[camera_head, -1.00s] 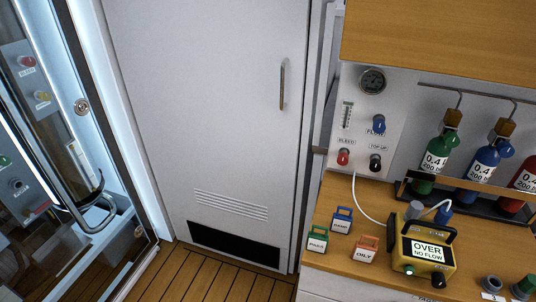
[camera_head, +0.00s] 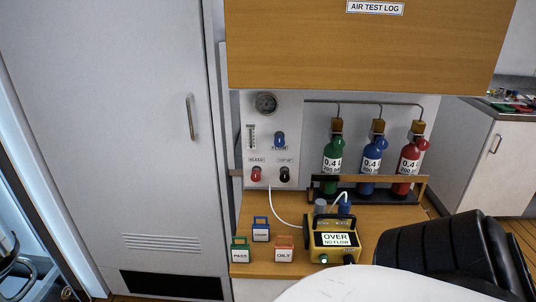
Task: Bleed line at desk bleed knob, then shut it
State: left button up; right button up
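The red bleed knob (camera_head: 255,174) sits at the lower left of the pale wall panel (camera_head: 292,120), under a small label. A blue flow knob (camera_head: 280,140) is above and to its right, and a black knob (camera_head: 284,174) is beside it. A round gauge (camera_head: 266,103) and a flow tube (camera_head: 251,136) are on the same panel. On the desk, a yellow tester (camera_head: 311,241) has a screen reading OVER, NO FLOW. A white hose (camera_head: 285,220) runs from below the panel to the tester. Neither of my grippers is in view.
Green (camera_head: 332,150), blue (camera_head: 371,151) and red (camera_head: 409,155) bottles stand behind a rail. PASS (camera_head: 240,255), OILY (camera_head: 284,255) and another tag (camera_head: 261,233) stand on the desk (camera_head: 285,210). A wooden cabinet (camera_head: 360,55) overhangs. Large near shapes block the lower right.

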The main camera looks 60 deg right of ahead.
aim_at(256, 176)
jog(key=k, duration=0.35)
jog(key=z, duration=1.15)
